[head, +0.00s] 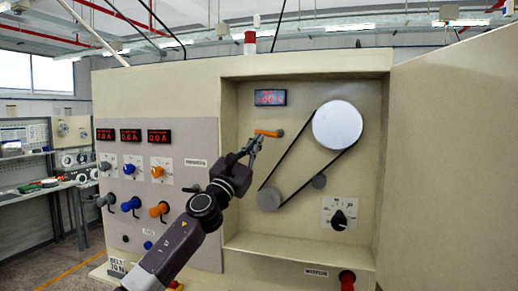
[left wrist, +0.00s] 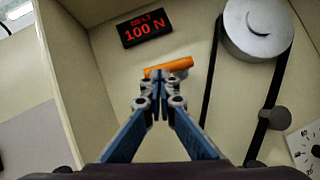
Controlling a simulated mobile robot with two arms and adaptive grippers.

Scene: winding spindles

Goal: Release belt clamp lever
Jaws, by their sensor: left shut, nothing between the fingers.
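The clamp lever (head: 268,133) is an orange bar on a grey pivot, on the back wall of the recess. It lies roughly level, left of the belt. In the left wrist view the lever (left wrist: 172,66) shows just beyond my fingertips, tilted slightly up to the right. My left gripper (head: 257,142) is shut and empty, just below and left of the lever. In the left wrist view the gripper (left wrist: 160,76) overlaps the lever's left part; I cannot tell whether they touch. The black belt (head: 333,166) runs around the large pulley (head: 338,125) and small pulley (head: 269,199).
A red display (left wrist: 146,28) above the lever reads BELT 100 N. A small roller (head: 319,181) and a dial (head: 339,214) sit right of the belt. The recess side wall (head: 229,160) stands left; an open door panel (head: 450,150) stands right. Knobs (head: 130,204) line the left panel.

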